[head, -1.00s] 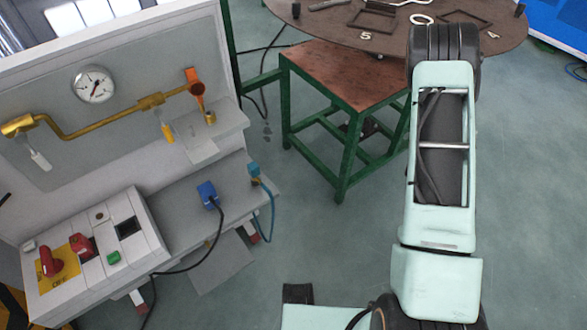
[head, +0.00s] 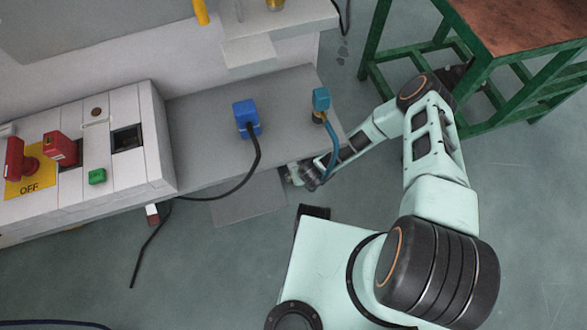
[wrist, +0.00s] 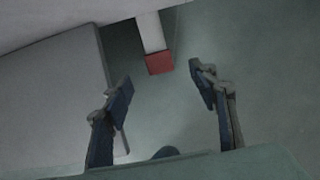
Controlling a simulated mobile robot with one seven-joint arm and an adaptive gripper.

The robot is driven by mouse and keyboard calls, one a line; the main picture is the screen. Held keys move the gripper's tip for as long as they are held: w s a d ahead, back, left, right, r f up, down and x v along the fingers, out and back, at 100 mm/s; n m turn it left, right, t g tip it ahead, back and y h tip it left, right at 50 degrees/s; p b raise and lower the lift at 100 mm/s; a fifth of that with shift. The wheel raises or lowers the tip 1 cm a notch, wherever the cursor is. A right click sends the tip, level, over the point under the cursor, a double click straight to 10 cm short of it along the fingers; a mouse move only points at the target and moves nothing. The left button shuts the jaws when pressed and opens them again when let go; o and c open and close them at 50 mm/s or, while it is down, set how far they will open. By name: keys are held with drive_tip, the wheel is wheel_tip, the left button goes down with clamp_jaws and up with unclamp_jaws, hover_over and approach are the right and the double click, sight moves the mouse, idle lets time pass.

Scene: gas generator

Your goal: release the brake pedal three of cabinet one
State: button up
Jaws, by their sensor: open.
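A red block (wrist: 159,63) at the end of a white bar (wrist: 150,32) shows in the wrist view, low under the cabinet (head: 240,120). It looks like a brake pedal, but I cannot tell its number. Another red-tipped white piece (head: 152,213) shows at the cabinet's lower left in the head view. My gripper (wrist: 161,78) is open and empty, its two fingers spread either side of the red block's line, apparently short of it. In the head view my gripper (head: 300,175) is low beside the shelf's front right edge, partly behind a blue hose.
A blue plug (head: 246,118) with a black cable and a teal connector (head: 321,98) with a blue hose (head: 333,145) are on the shelf. A grey plate (head: 250,200) lies below it. A green-framed table (head: 490,60) stands right. Floor at lower right is open.

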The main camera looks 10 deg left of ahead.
drive_tip(key=b+x, duration=0.2)
drive_tip(key=x, duration=0.3)
drive_tip(key=b+x, duration=0.3)
drive_tip(key=x, duration=0.2)
drive_tip(key=shift+a+f, duration=0.3)
drive_tip(key=shift+f, duration=0.05)
drive_tip(key=shift+c, duration=0.2)
clamp_jaws()
